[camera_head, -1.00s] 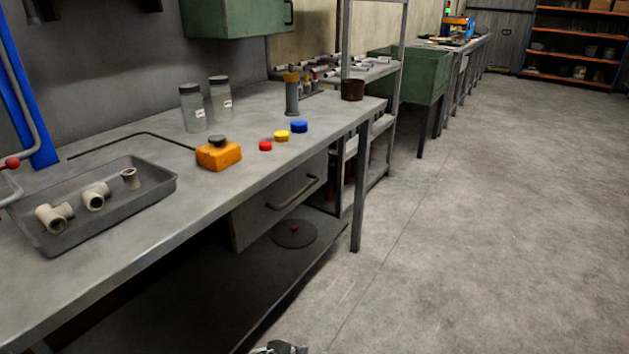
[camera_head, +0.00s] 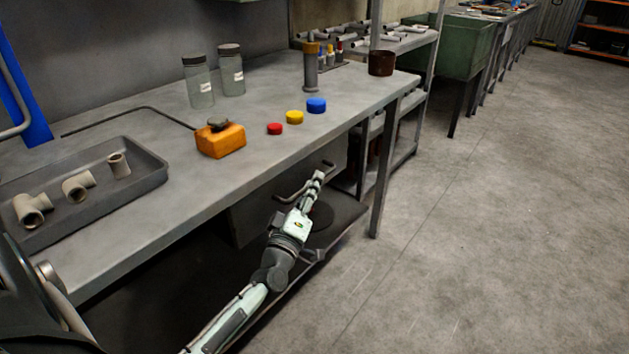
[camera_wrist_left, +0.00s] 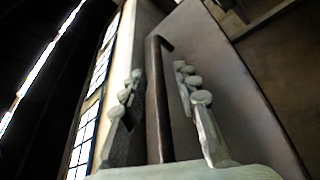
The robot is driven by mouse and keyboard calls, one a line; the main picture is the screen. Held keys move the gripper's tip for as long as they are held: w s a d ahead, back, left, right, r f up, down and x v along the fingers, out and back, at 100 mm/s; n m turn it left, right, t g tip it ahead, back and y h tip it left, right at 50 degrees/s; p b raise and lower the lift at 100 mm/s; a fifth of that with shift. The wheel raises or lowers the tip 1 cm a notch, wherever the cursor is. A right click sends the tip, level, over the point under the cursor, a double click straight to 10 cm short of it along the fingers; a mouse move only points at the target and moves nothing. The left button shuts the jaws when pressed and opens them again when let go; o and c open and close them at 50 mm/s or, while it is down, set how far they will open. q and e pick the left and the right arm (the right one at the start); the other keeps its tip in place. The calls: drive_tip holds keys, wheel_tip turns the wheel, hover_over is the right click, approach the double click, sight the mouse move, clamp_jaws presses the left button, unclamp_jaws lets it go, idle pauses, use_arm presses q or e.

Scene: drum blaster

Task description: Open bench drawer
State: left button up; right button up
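The bench drawer (camera_head: 252,216) is a grey box front under the right part of the workbench top (camera_head: 225,185). It looks shut, flush beneath the tabletop edge. Its bar handle (camera_head: 289,198) is partly hidden by my left gripper (camera_head: 318,177), which reaches up to it from below. In the left wrist view, the dark handle (camera_wrist_left: 157,100) stands between the two spread fingers of my left gripper (camera_wrist_left: 160,85), with a gap visible on both sides. The drawer front (camera_wrist_left: 225,85) lies behind the handle. My right gripper is not in view.
On the bench stand a tray (camera_head: 150,185) with pipe fittings, an orange can (camera_head: 222,141), two jars, and red, yellow and blue caps. A bench leg (camera_head: 383,165) and lower shelf (camera_head: 345,213) are close to my left arm. The floor at right is clear.

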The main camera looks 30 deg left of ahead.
use_arm(q)
drive_tip(key=shift+x, duration=0.85)
clamp_jaws()
